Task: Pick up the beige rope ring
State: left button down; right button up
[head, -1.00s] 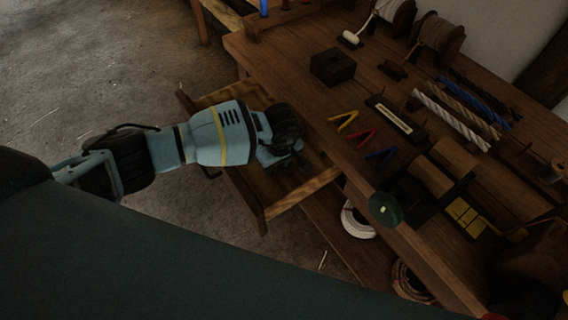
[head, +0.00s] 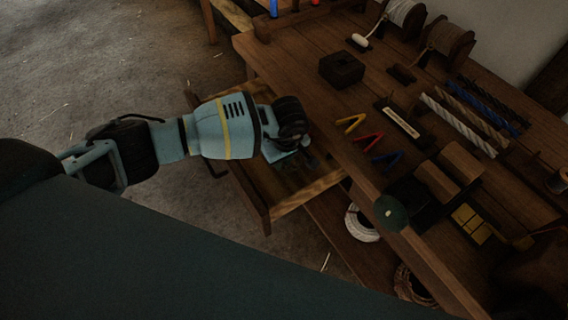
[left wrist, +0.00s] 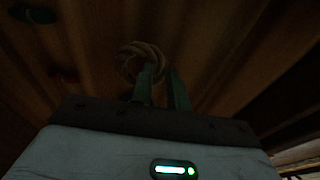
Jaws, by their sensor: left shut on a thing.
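The beige rope ring (left wrist: 140,56) shows in the left wrist view as a small twisted coil at my fingertips. My left gripper (left wrist: 160,82) is shut on it, with one finger overlapping the ring's lower edge. In the head view my left gripper (head: 290,158) points down into the open wooden drawer (head: 306,192) at the bench's near side. The ring itself is hidden there behind the gripper and arm. My right gripper is in neither view.
In the left wrist view a dark green item (left wrist: 36,14) and a dark red item (left wrist: 64,74) lie in the drawer. The bench (head: 310,90) holds a dark block (head: 342,69), coloured V-shaped pieces (head: 368,142) and rope lengths (head: 465,115). A white coil (head: 361,224) sits below.

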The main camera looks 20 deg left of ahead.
aim_at(283, 165)
pick_arm(q)
notch_tip(283, 165, up, 8)
jog(key=shift+f, duration=0.1)
dwell(0.5)
jog(key=s+a+r+m, duration=0.2)
jog(key=s+r+m, duration=0.3)
jog(key=s, duration=0.3)
jog(key=s+a+r+m+h, duration=0.1)
jog(key=s+a+r+m, duration=0.2)
jog(key=s+r+m, duration=0.2)
jog(key=s+r, duration=0.1)
jog(key=s, duration=0.2)
jog(key=shift+a+t, duration=0.15)
jog(key=shift+t, duration=0.15)
